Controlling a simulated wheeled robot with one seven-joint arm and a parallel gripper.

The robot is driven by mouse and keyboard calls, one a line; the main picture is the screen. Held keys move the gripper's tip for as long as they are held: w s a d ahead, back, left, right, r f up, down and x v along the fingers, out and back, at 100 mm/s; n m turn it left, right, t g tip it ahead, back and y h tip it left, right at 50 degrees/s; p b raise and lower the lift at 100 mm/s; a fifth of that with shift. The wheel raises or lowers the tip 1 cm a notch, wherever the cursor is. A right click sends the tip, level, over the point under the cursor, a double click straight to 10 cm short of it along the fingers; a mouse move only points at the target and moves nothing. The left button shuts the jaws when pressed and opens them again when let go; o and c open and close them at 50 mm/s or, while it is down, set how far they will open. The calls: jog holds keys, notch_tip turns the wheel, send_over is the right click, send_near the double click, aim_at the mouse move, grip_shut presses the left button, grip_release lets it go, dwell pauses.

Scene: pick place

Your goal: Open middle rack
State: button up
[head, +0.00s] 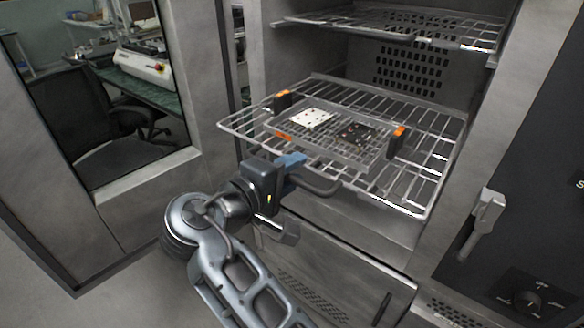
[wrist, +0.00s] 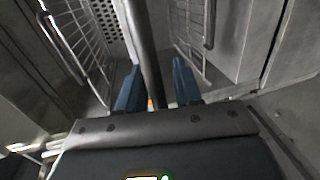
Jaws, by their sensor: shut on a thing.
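The middle rack (head: 245,122) is a wire shelf that sticks out of the front of the oven cavity. It carries a small wire tray (head: 340,150) with orange-and-black clips, a white plate and a dark plate. A grey bar handle (head: 322,187) is at the rack's front edge. My gripper (head: 292,165), with blue fingers, is at the left part of this handle. In the wrist view, the dark bar (wrist: 146,45) passes between the two fingers of my gripper (wrist: 157,85). The gripper is shut on the bar, and the exact contact is partly hidden.
An upper rack (head: 400,28) sits inside the oven above. The open oven door (head: 125,200) with its window stands at the left. A latch (head: 485,220) and a control panel with a knob (head: 527,302) are at the right. A lower panel (head: 320,265) is below the rack.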

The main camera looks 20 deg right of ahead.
jog(key=shift+o, duration=1.1)
jog(key=shift+d+f, duration=0.1)
jog(key=shift+f, duration=0.1)
jog(key=shift+r, duration=0.1)
jog(key=shift+r, duration=0.1)
jog(key=b+v, duration=0.1)
jog(key=v, duration=0.6)
jog(key=shift+s+a, duration=0.2)
jog(key=shift+a, duration=0.2)
